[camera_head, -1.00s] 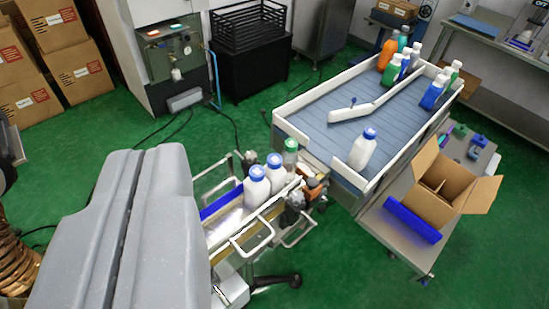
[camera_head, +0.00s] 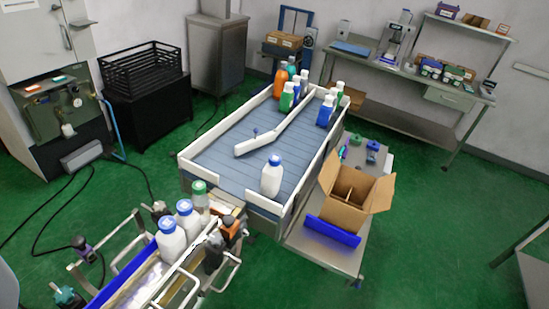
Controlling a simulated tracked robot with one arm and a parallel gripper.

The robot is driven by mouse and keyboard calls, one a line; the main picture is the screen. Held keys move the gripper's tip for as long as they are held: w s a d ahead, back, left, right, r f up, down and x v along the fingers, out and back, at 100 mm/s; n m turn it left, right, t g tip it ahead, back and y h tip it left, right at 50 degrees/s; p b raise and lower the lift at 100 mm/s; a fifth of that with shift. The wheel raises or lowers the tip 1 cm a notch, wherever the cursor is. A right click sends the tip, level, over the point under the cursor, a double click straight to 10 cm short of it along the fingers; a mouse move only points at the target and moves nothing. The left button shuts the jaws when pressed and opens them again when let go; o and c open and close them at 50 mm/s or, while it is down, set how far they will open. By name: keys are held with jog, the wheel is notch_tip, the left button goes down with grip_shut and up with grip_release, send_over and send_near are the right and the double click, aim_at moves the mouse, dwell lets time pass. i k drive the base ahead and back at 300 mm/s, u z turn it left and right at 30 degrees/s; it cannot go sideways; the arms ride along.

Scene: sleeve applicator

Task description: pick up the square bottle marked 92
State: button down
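No marking 92 can be read on any bottle at this size. A white bottle with a blue cap (camera_head: 271,178) stands alone near the front of the blue slatted table (camera_head: 225,140). At the table's far end stand several bottles, among them an orange one (camera_head: 281,83), a green one (camera_head: 287,98) and a blue one (camera_head: 325,112). On the narrow conveyor (camera_head: 150,282) at lower left stand two white bottles with blue caps (camera_head: 171,241) and a pale bottle with a green cap (camera_head: 200,200). My gripper is not in view.
An open cardboard box (camera_head: 352,195) and a blue bar (camera_head: 333,231) are on a side bench right of the table. A workbench (camera_head: 400,110) lines the back right wall. A black crate (camera_head: 143,65) stands at back left. Green floor (camera_head: 440,240) is clear at right.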

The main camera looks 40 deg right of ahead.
aim_at(272, 173)
jog(key=z, duration=0.05)
jog(key=k, duration=0.45)
jog(key=z, duration=0.7)
jog(key=i, duration=1.3)
jog(key=u, duration=0.45)
